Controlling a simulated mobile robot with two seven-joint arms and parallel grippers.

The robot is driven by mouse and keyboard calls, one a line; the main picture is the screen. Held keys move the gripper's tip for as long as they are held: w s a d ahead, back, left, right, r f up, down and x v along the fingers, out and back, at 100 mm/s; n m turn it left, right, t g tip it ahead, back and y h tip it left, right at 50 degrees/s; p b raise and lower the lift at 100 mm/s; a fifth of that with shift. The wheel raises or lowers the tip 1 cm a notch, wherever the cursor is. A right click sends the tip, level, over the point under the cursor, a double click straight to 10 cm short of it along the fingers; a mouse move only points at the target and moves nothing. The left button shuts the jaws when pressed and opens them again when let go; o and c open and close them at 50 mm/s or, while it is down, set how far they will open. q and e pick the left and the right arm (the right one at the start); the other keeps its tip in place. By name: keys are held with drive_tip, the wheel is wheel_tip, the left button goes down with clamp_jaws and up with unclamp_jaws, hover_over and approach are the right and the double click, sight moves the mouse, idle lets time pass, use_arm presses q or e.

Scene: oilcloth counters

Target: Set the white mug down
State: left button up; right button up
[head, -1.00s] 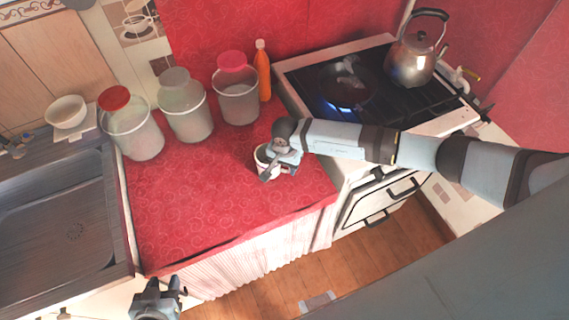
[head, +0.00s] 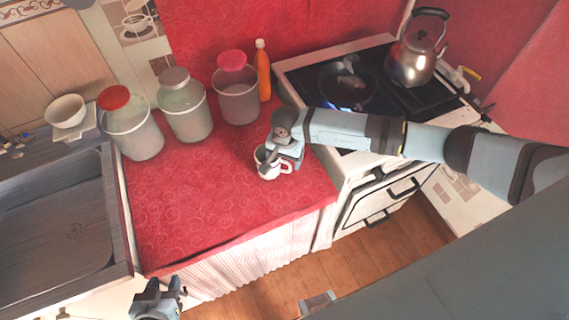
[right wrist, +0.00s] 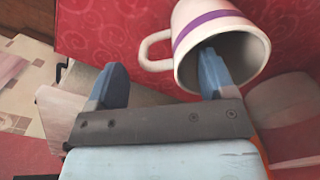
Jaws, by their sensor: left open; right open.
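The white mug (head: 270,175) stands upright on the red oilcloth counter (head: 215,215), near its right end. In the right wrist view the mug (right wrist: 205,15) shows a purple band, its open mouth and its handle. My right gripper (head: 282,158) is open at the mug. In the right wrist view my right gripper (right wrist: 162,78) has one finger at the mug's mouth, apparently just inside the rim, and the other beyond the handle side. The handle lies between them, unclamped. My left gripper (head: 168,290) is open and empty at the bottom edge, in front of the counter.
Three jars, red-lidded (head: 134,128), grey-lidded (head: 186,108) and pink-lidded (head: 238,98), stand behind, with an orange bottle (head: 263,72). A stove with a pan (head: 345,85) and kettle (head: 412,58) is right; a sink (head: 55,215) is left. The counter's front left is clear.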

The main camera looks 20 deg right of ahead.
wheel_tip(320, 180, up, 8)
drive_tip(key=shift+f+b, duration=0.2)
drive_tip(key=shift+b, duration=0.2)
drive_tip(key=shift+s+a+r, duration=0.15)
drive_tip(key=shift+r, duration=0.05)
drive_tip(key=s+a+m+g+y, duration=0.2)
drive_tip(key=s+a+m+y, duration=0.2)
drive_tip(key=s+a+y, duration=0.6)
drive_tip(key=s+a+r+m+t+y, duration=0.2)
drive_tip(key=a+r+m+t+y, duration=0.2)
drive_tip(key=a+r+m+y, duration=0.75)
drive_tip(key=w+d+f+m+t+h, duration=0.1)
drive_tip(key=d+f+m+t+h, duration=0.5)
drive_tip(key=m, duration=0.8)
drive_tip(key=w+d+f+m+t+h, duration=0.15)
drive_tip(key=d+m+t+h, duration=0.45)
drive_tip(key=m, duration=0.8)
drive_tip(key=s+d+f+m+g+h, duration=0.1)
drive_tip(key=s+d+f+m+h, duration=0.2)
drive_tip(key=s+f+m, duration=0.3)
drive_tip(key=s+d+f+m+g+h, duration=0.2)
drive_tip(key=s+d+f+m, duration=0.3)
drive_tip(key=m, duration=0.6)
wheel_tip(320, 180, down, 3)
drive_tip(key=shift+s+d+r+h, duration=0.1)
drive_tip(key=shift+s+d+h, duration=0.35)
drive_tip(key=shift+h, duration=0.2)
